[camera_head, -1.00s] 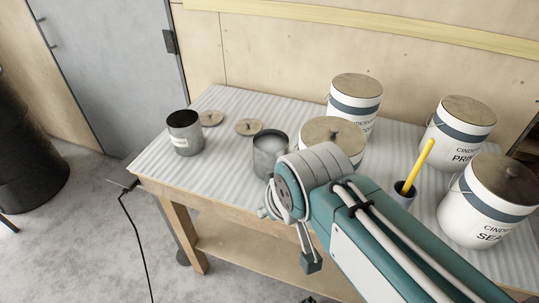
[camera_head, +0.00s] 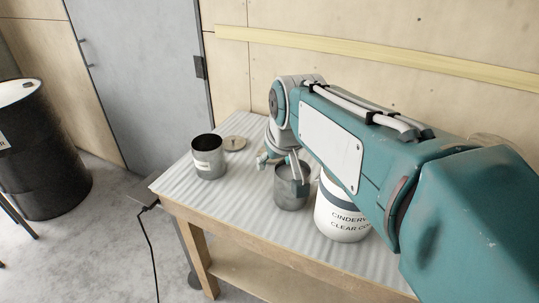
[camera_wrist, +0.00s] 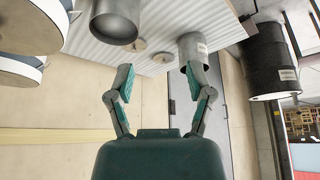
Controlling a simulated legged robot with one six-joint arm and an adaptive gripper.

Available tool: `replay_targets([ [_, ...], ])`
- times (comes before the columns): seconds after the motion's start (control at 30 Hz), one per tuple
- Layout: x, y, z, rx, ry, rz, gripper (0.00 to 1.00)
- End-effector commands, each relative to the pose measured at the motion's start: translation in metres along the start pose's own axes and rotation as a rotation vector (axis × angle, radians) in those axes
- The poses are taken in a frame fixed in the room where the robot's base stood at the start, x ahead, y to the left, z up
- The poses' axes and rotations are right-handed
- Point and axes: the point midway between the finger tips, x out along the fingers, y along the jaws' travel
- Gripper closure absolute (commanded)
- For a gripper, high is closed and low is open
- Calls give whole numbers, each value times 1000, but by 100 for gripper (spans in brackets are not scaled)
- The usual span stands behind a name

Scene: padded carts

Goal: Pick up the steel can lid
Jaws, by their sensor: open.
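Two round grey-brown lids with small knobs lie flat on the table in the wrist view: one lid (camera_wrist: 138,45) nearer the left open can, the other lid (camera_wrist: 162,57) nearer the labelled can. In the head view, the lid beside the labelled can (camera_head: 235,144) shows; the other is hidden behind my arm. The labelled open can (camera_head: 208,157) stands left, and a plain open can (camera_head: 290,190) stands right. My gripper (camera_head: 279,166) is above the table near the plain can. Its fingers are spread and empty in the wrist view (camera_wrist: 157,78), with both lids showing between them.
The ribbed grey table top (camera_head: 230,205) is clear in front of the cans. A white pail (camera_head: 340,215) stands right of the plain can, under my arm. A plywood wall (camera_head: 350,60) rises behind. A black drum (camera_head: 45,150) stands on the floor at left.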

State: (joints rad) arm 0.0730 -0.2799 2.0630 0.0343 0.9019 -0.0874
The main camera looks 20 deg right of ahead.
Motion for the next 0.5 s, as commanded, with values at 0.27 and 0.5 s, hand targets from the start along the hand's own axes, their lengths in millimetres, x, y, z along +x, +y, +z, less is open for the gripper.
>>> replay_targets([
  [0.27, 43, 22, -75, 2, -21, 0, 32],
  [0.5, 93, 45, -129, 2, -36, 0, 32],
])
